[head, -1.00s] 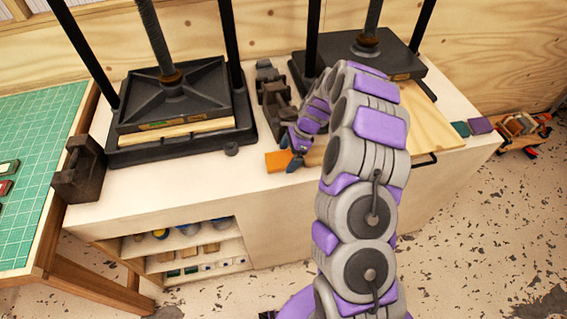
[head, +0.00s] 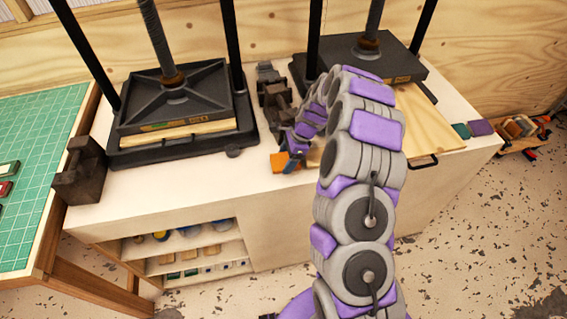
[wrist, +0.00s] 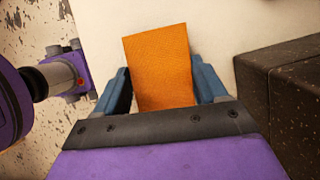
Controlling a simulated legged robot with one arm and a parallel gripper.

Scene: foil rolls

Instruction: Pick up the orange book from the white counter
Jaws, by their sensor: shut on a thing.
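The orange book (wrist: 160,68) shows in the wrist view between the two blue fingers of my gripper (wrist: 164,88). My gripper is shut on the book, with a finger at each side of it. The book's near end is hidden behind the dark gripper plate. In the head view the orange book (head: 279,161) is a small patch at my gripper (head: 291,160), over the white counter (head: 210,183). I cannot tell whether the book touches the counter.
Dark metal weights (head: 277,104) stand just behind my gripper. A book press (head: 175,105) stands to the left and another press (head: 372,62) behind to the right. Teal and purple books (head: 481,128) lie at the counter's right end.

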